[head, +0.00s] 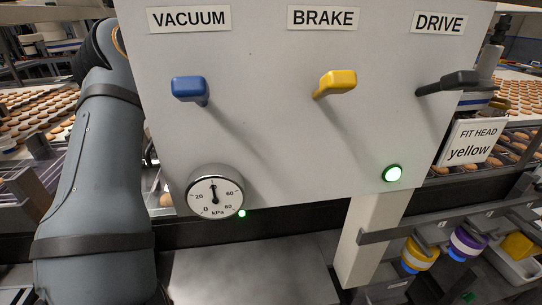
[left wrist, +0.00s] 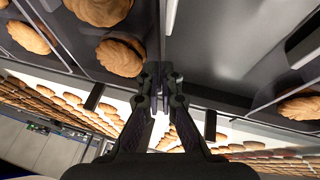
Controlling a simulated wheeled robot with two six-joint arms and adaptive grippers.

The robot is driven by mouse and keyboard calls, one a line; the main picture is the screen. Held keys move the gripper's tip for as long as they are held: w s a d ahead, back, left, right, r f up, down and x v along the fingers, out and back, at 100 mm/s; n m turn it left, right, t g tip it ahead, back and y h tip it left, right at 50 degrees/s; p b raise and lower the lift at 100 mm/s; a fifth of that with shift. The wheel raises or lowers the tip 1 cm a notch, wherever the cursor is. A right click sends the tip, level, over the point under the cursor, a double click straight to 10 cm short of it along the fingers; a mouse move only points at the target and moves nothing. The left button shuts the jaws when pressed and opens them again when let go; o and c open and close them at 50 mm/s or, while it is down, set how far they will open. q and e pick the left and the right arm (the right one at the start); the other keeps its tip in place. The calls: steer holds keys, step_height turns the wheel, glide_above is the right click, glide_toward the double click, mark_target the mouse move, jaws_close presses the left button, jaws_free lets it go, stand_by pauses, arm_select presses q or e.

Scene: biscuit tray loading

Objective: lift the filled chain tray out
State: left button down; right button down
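In the left wrist view my left gripper (left wrist: 160,75) has its fingers close together on the edge wall of a dark grey tray (left wrist: 147,22). The tray holds brown shell-shaped biscuits (left wrist: 121,56) to the left of the fingers. The contact between the pads is small and partly hidden. In the head view my left arm comes down the left side, and its gripper is out of sight behind the panel or below the frame. My right gripper is in neither view.
A grey panel (head: 270,120) fills the head view, with a blue vacuum lever (head: 189,89), yellow brake lever (head: 337,82), black drive lever (head: 450,83) and gauge (head: 215,191). Two lamps glow green. A sign (head: 470,146) reads "FIT HEAD yellow". Yellow (head: 419,253) and purple (head: 468,243) heads hang lower right.

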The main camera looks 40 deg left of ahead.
arm_select(q)
steer(key=shift+r, duration=0.2)
steer(key=shift+r+p, duration=1.6)
steer(key=shift+r, duration=0.5)
steer(key=s+d+r+b, duration=0.1)
steer(key=s+d+r, duration=0.2)
steer(key=s, duration=0.1)
steer(key=shift+s+d+b, duration=0.35)
steer(key=shift+b, duration=0.05)
